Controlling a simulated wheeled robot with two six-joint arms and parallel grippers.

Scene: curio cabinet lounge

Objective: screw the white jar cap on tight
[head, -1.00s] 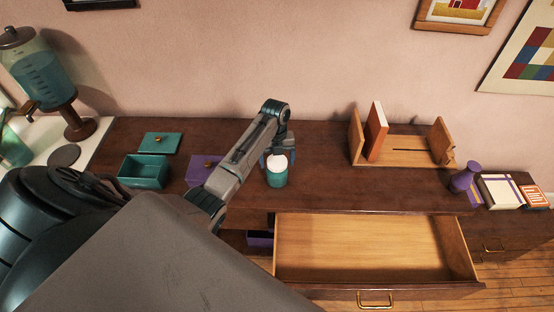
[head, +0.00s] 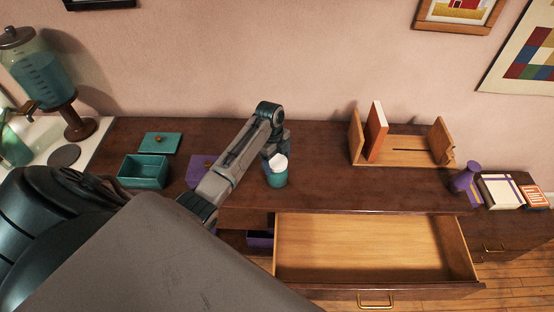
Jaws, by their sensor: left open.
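The teal jar (head: 277,179) stands upright on the dark wooden cabinet top (head: 340,190), just behind the open drawer. The white cap (head: 278,162) sits on top of the jar; how tightly it is seated cannot be told. My left gripper (head: 272,151) is at the cap's far left side, open, with its fingers partly hidden behind its own arm and the cap. My right gripper is not in view.
An empty open drawer (head: 370,247) juts out in front. A teal box (head: 143,171), its lid (head: 160,143) and a purple box (head: 200,168) are on the left. A wooden book rack (head: 410,152) with an orange book (head: 376,132) is on the right.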

